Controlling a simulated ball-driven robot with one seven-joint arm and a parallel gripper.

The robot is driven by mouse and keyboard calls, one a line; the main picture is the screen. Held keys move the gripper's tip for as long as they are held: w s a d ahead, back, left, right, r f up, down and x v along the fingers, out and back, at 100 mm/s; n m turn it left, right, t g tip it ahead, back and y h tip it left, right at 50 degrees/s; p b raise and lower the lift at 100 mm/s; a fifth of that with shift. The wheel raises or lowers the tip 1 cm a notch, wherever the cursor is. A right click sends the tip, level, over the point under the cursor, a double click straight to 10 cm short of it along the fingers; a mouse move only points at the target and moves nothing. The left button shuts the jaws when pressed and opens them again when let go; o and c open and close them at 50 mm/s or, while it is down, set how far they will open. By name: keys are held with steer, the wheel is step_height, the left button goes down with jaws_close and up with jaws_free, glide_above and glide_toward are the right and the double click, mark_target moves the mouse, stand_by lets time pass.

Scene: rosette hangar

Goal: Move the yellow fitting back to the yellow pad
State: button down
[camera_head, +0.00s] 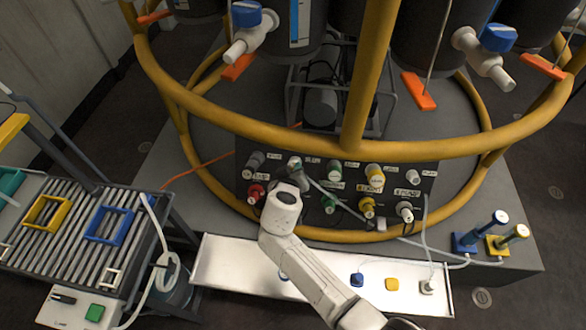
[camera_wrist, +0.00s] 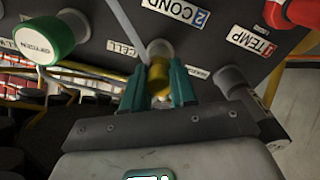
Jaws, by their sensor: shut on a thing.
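My gripper (camera_wrist: 160,88) is at the dark panel, its two teal fingers shut on a yellow fitting (camera_wrist: 158,70). The fitting has a pale end and sits close to the panel face below the COND label; I cannot tell whether it is plugged in. In the head view my gripper (camera_head: 291,182) is at the panel's left half, and the arm hides most of the fitting. A small yellow pad (camera_head: 392,284) lies bare on the white tray (camera_head: 235,270) in front of the panel.
On the panel, a red fitting (camera_head: 255,193), green fittings (camera_head: 335,168) and other yellow fittings (camera_head: 374,177) crowd my gripper. A grey hose (camera_wrist: 128,35) runs near the fingers. A yellow rail (camera_head: 300,145) arches above.

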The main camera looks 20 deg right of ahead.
steer(key=shift+a+r, duration=0.1)
steer(key=shift+p+v, duration=1.75)
steer(key=shift+v, duration=1.15)
steer(key=shift+s, duration=0.1)
